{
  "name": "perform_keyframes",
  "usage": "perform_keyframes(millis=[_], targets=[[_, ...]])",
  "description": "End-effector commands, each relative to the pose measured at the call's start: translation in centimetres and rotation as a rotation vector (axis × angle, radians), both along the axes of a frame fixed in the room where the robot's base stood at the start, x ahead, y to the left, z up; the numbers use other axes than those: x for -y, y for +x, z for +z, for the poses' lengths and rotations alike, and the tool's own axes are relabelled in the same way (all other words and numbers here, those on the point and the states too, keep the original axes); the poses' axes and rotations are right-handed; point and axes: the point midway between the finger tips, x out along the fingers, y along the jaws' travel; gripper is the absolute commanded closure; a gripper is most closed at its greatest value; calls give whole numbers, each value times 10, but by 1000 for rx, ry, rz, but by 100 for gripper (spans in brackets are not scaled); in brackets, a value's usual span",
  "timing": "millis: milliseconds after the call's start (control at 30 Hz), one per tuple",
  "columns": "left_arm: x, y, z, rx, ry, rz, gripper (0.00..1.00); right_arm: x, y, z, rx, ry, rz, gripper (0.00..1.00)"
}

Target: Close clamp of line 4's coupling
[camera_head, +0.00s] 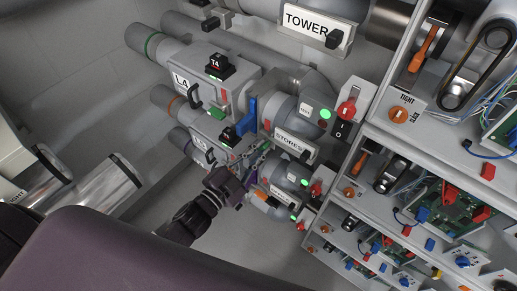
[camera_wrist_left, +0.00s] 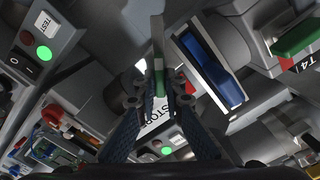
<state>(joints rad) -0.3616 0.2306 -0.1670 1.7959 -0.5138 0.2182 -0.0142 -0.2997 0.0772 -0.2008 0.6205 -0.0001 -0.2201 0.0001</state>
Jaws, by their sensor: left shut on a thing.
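Line 4 shows in the head view as a grey housing labelled L4 (camera_head: 182,80), with a black T4 block (camera_head: 217,66) on top. A blue bar (camera_head: 252,112) stands at the housing's right end, by the pipe joint; it also shows in the left wrist view (camera_wrist_left: 208,66). I cannot tell for sure which part is the line 4 clamp. My left gripper (camera_head: 260,152) is below the blue bar, near the STORES label. In the wrist view its fingers (camera_wrist_left: 160,88) are shut on a thin grey-green handle (camera_wrist_left: 158,45). My right gripper is not in view.
Shelves with wiring and circuit boards (camera_head: 445,205) fill the right.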

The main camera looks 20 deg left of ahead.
Motion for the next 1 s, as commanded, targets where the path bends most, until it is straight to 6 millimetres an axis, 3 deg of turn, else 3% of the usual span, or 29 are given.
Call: perform_keyframes(millis=[600, 1000], targets=[[2, -1, -4, 198, 544, -1, 100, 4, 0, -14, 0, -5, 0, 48], [2, -1, -6, 284, 786, -1, 100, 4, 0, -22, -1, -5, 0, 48]])
